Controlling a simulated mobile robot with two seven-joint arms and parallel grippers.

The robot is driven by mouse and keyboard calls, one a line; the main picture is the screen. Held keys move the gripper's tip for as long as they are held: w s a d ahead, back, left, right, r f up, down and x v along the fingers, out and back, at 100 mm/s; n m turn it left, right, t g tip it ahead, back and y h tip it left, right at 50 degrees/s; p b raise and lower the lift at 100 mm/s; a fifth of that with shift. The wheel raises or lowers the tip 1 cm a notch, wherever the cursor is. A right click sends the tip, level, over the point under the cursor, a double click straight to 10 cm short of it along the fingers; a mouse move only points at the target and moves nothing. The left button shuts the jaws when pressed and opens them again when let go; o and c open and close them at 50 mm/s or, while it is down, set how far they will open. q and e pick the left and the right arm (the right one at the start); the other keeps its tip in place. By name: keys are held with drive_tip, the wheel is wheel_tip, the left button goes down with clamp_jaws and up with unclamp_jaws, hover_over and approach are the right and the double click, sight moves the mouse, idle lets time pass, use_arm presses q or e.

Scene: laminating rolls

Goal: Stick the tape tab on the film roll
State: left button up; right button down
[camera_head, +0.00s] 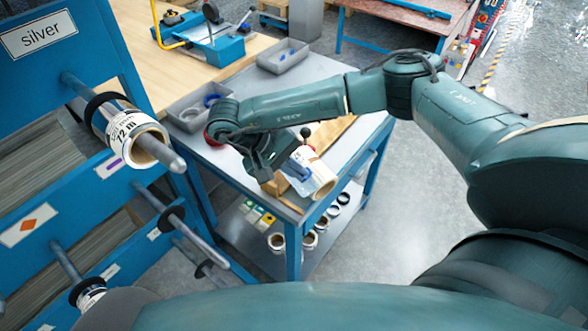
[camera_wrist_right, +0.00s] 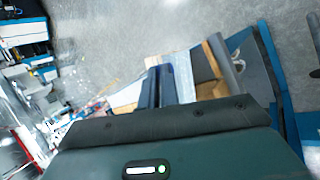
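The film roll (camera_head: 322,183) is a white roll with a tan core. It lies on a wooden cradle near the front corner of the grey cart top, and its pale surface shows beside my fingers in the right wrist view (camera_wrist_right: 184,77). My right gripper (camera_head: 295,170) is down at the roll's left side, and its dark blue fingers (camera_wrist_right: 160,88) look close together, with no clear gap. I cannot make out the tape tab; anything thin between the fingers is too small to tell. My left gripper is not in view.
A blue rack labelled silver (camera_head: 40,36) stands at left, with a roll (camera_head: 130,135) on a peg. Grey bins (camera_head: 283,56) sit on the cart's back part. Several rolls (camera_head: 277,241) stand on its lower shelf.

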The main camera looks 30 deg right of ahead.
sight(315, 182)
drive_tip(key=shift+d+f, duration=0.3)
drive_tip(key=shift+f, duration=0.15)
drive_tip(key=shift+w+d+f+b, duration=0.15)
drive_tip(key=shift+d+f+b, duration=0.2)
drive_tip(key=shift+f+b, duration=0.25)
drive_tip(key=shift+w+d+f+b, duration=0.1)
drive_tip(key=shift+d+f+b, duration=0.25)
drive_tip(key=shift+f+b, duration=0.1)
drive_tip(key=shift+a, duration=0.1)
drive_tip(key=shift+w+d+f, duration=0.15)
drive_tip(key=shift+d+f, duration=0.4)
drive_tip(key=shift+f, duration=0.05)
use_arm(q)
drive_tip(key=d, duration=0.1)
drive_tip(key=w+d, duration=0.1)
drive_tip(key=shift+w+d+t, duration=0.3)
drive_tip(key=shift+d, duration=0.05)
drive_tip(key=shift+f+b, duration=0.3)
drive_tip(key=shift+b, duration=0.1)
use_arm(e)
drive_tip(key=shift+f, duration=0.1)
